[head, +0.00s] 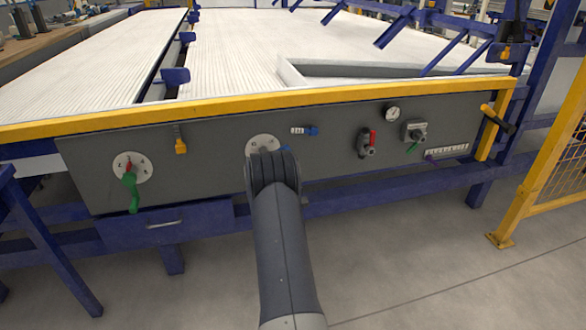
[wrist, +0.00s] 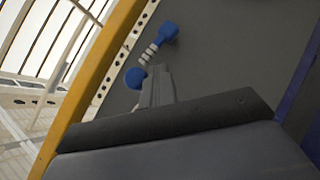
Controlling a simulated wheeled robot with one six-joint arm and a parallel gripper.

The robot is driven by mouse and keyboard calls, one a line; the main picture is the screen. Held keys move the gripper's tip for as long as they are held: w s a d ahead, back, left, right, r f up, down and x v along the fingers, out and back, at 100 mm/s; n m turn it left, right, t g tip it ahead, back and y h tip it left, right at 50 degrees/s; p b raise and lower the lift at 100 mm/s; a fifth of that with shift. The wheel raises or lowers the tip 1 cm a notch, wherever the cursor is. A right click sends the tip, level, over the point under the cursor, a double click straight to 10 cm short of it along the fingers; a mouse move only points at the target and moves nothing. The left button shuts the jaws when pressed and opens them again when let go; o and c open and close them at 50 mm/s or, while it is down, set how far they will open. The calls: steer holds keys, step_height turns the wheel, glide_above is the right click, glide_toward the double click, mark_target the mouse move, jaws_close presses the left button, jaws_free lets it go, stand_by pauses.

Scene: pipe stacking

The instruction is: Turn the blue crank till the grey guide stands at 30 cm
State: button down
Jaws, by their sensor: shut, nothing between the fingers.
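The grey guide (head: 400,70) lies across the white ribbed table at the right. On the grey front panel, a small white piece (head: 297,130) and a blue piece (head: 312,131) sit just right of the round plate behind my arm. In the wrist view a blue round knob (wrist: 135,77), pale ringed segments (wrist: 149,50) and a blue end piece (wrist: 168,32) stand in a row; I cannot tell which part is the crank. My gripper (wrist: 160,72) is shut and empty, its tip beside the blue knob; contact is unclear. In the head view my arm hides it.
The yellow rail (head: 420,91) runs along the panel's top. Right are a red-handled valve (head: 367,143), a gauge (head: 392,113) and a black-and-yellow handle (head: 497,118). The floor in front is clear.

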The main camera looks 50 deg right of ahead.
steer(key=shift+a+r+n+t+b, duration=0.1)
steer(key=shift+r+n+t+b, duration=0.45)
steer(key=shift+n+t, duration=0.5)
stand_by(2.7)
stand_by(0.7)
